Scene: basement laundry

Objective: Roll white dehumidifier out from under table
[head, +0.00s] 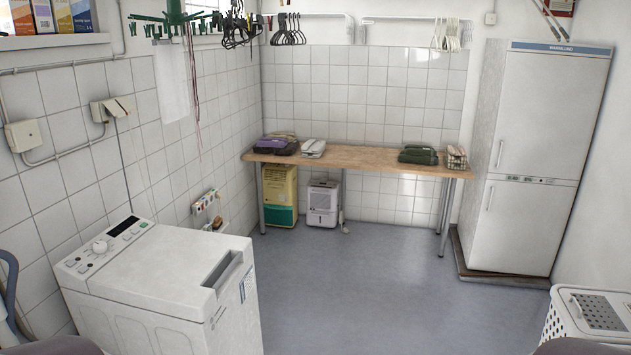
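The white dehumidifier (322,204) stands upright on the floor under the wooden table (365,159), against the tiled back wall. Neither of my grippers shows in the head view. The dehumidifier is across the room, with open floor in front of it.
A white washing machine (160,275) fills the near left. A tall white fridge (535,160) stands on a dark plinth at right. A white laundry basket (590,316) is at the lower right. Metal table legs (446,218) stand at the table's ends. The grey-blue floor (390,290) between is clear.

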